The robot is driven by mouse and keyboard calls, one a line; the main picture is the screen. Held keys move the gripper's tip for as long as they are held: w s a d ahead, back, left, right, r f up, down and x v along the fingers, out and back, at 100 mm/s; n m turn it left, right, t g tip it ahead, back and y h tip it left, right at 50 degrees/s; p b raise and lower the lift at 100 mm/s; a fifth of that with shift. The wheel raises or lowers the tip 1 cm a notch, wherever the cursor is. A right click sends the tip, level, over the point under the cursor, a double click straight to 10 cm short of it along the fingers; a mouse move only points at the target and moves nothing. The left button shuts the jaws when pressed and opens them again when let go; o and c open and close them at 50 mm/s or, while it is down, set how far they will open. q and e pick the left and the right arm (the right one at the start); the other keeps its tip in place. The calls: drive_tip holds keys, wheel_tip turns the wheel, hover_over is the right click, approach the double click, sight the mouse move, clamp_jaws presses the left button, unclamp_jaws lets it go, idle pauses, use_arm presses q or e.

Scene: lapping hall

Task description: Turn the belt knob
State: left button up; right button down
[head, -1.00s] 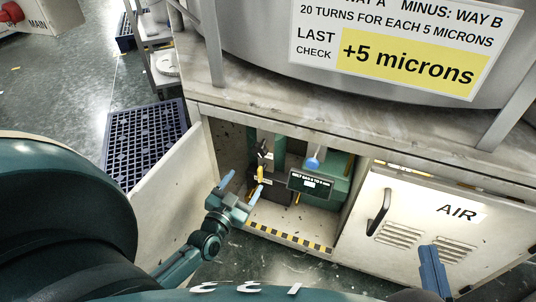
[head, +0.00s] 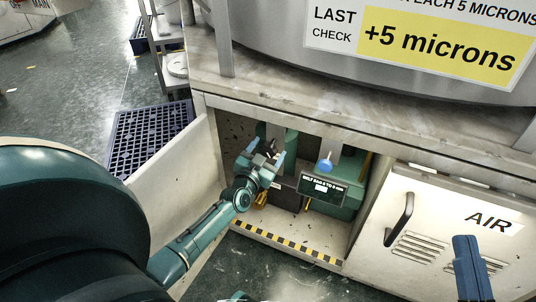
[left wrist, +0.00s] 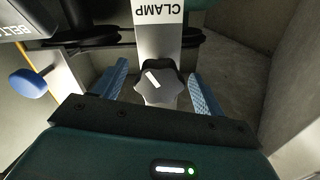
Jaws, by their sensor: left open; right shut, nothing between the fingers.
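A dark lobed knob (left wrist: 158,88) with a white mark sits below a white plate reading CLAMP (left wrist: 157,18) in the left wrist view. My left gripper (left wrist: 158,78) is open, with one blue finger on each side of this knob; I cannot tell whether they touch it. A blue knob (head: 325,162) is to the right of my left gripper (head: 266,154) in the head view and at the left edge of the left wrist view (left wrist: 28,82). A sign beginning BELT (left wrist: 15,25) is partly cut off. My right gripper (head: 470,262) is shut and empty, in front of the AIR door.
The open cabinet has a striped sill (head: 285,247) and an open left door (head: 172,175). A black BELT SAG sign (head: 323,188) stands below the blue knob. The AIR door (head: 440,225) is closed. The worktop edge (head: 330,130) overhangs the opening.

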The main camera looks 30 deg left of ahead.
use_arm(q)
drive_tip(key=shift+w, duration=0.25)
drive_tip(key=shift+c, duration=0.5)
drive_tip(key=c, duration=0.9)
drive_tip(key=shift+n, duration=0.3)
